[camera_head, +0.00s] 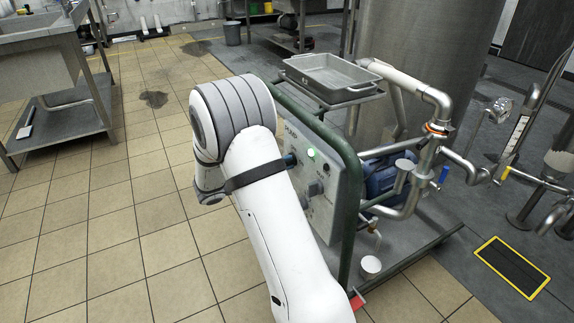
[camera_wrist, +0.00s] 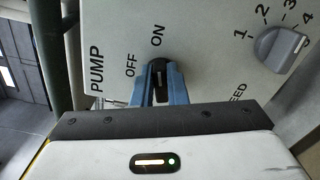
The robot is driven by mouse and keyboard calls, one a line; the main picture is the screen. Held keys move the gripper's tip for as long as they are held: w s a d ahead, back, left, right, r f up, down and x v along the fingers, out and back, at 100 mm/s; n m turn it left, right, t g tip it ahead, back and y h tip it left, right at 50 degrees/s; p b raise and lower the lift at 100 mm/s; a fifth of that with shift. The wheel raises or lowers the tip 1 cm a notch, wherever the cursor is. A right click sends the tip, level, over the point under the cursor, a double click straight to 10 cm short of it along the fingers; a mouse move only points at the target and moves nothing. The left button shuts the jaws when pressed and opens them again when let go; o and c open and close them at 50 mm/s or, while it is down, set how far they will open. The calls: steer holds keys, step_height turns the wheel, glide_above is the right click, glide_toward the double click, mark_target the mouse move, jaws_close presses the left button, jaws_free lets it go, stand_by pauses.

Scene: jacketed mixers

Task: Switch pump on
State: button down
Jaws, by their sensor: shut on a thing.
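The pump switch (camera_wrist: 158,67) is a black knob on the pale control panel (camera_wrist: 205,65), beside the printed words PUMP, OFF and ON. The knob's long side runs up the wrist picture, with its top end towards ON. My gripper (camera_wrist: 161,84) has its blue fingers on both sides of the knob and is shut on it. The fingers and the gripper body hide the knob's lower part. My arm hides part of the panel there.
A grey speed dial (camera_wrist: 279,47) with numbers sits right of the switch. A green tube frame (camera_head: 350,190) surrounds the panel. A metal tray (camera_head: 332,76), pipes (camera_head: 430,150) and a blue motor (camera_head: 381,178) stand behind. The tiled floor (camera_head: 100,215) at left is clear.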

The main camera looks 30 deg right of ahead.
steer(key=shift+a, duration=0.1)
steer(key=c, duration=1.4)
jaws_free()
steer(key=shift+c, duration=0.2)
steer(key=a+p, duration=0.2)
steer(key=a, duration=0.5)
steer(key=shift+a, duration=0.4)
steer(key=shift+s, duration=0.1)
